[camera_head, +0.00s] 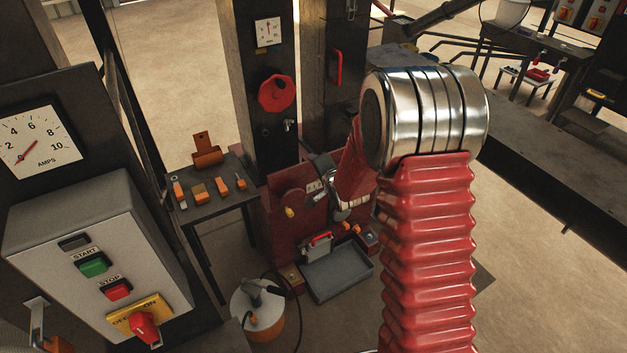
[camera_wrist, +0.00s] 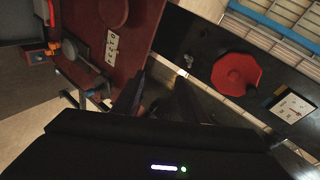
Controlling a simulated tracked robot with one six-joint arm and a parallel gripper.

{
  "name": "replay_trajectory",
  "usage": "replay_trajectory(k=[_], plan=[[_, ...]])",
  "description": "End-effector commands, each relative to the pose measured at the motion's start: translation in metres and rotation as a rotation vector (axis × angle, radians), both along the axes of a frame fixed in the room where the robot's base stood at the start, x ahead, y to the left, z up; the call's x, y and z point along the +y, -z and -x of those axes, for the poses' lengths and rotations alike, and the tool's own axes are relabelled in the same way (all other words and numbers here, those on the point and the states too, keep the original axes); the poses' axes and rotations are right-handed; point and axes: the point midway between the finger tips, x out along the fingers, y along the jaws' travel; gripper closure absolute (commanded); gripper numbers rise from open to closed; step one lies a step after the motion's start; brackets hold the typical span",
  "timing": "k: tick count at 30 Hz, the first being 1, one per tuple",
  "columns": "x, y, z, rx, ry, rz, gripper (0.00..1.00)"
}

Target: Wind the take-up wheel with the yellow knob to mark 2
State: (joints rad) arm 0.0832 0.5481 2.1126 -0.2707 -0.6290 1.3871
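The take-up wheel (camera_head: 294,197) is a dark red disc on the front of the red press base. Its yellow knob (camera_head: 290,212) sits low on the disc. A small white number plate (camera_head: 314,186) is just right of the wheel. In the wrist view the wheel (camera_wrist: 113,12) is partly cut off at the top, with the number plate (camera_wrist: 112,45) below it; the knob does not show there. My gripper (camera_wrist: 162,80) has its two dark fingers apart, with nothing between them, away from the wheel. My arm hides part of the head view.
A red octagonal handwheel (camera_head: 276,93) and a white dial (camera_head: 268,31) are on the dark column above. A grey tray (camera_head: 337,276) is on the floor before the base. A small tool table (camera_head: 212,198) and the control box (camera_head: 95,260) stand left.

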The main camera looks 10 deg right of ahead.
Motion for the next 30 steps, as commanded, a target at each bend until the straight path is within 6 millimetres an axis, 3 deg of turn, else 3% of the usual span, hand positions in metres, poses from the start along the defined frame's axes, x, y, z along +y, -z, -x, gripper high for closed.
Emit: replay_trajectory(k=[3, 14, 30], plan=[[-0.003, -0.029, 0.012, 0.025, -0.02, 0.089, 0.61], [-0.009, -0.095, 0.065, 0.131, -0.1, 0.332, 0.61], [-0.008, -0.166, 0.182, 0.299, -0.298, 0.624, 0.61]])
